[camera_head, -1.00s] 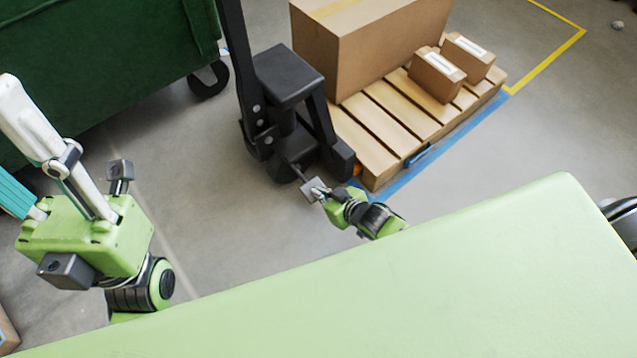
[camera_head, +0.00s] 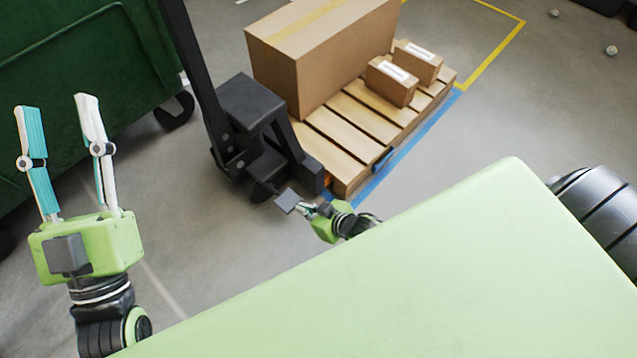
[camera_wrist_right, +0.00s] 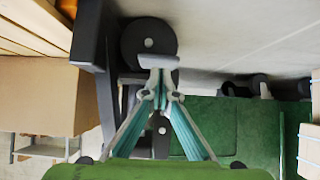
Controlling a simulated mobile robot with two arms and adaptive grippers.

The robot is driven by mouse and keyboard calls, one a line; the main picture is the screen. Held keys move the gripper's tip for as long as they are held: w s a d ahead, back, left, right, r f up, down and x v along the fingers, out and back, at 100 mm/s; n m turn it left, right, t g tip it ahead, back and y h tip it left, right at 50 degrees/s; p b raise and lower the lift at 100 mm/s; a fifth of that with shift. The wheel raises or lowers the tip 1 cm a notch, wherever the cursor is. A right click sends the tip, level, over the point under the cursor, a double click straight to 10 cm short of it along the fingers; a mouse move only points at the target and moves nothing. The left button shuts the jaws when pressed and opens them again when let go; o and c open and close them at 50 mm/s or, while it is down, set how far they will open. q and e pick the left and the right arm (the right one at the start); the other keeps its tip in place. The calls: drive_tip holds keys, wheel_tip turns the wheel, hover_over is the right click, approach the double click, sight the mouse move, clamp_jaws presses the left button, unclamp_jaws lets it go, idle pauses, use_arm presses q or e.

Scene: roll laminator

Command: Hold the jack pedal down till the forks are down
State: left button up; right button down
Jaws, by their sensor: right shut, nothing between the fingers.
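The black pallet jack (camera_head: 240,110) stands at the pallet (camera_head: 335,140), its forks hidden under the boards. Its pedal, a small grey plate (camera_head: 288,200), sticks out low toward me; it also shows in the right wrist view (camera_wrist_right: 158,62). My right gripper (camera_head: 308,208) is shut and empty, fingertips at the pedal. In the right wrist view the fingertips (camera_wrist_right: 160,96) are together just below the plate; I cannot tell whether they press on it. My left gripper (camera_head: 56,103) is open and empty, raised at the left, well away from the jack.
A large carton (camera_head: 320,60) and two small boxes (camera_head: 392,82) (camera_head: 418,62) sit on the pallet. A green bin (camera_head: 80,80) on casters stands left of the jack. Blue and yellow tape marks the floor. Bare floor (camera_head: 200,240) lies between my left gripper and the jack.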

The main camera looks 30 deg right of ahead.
use_arm(q)
drive_tip(key=w+f+g+y+p, duration=0.2)
drive_tip(key=f+g, duration=0.5)
drive_tip(key=f, duration=0.7)
drive_tip(key=shift+w+a+g+y+p, duration=0.3)
drive_tip(key=shift+w+a+g+y, duration=0.1)
drive_tip(key=shift+w, duration=0.45)
use_arm(e)
drive_tip(key=v, duration=0.6)
drive_tip(key=shift+s+f, duration=0.2)
drive_tip(key=shift+s, duration=0.1)
drive_tip(key=shift+d, duration=0.15)
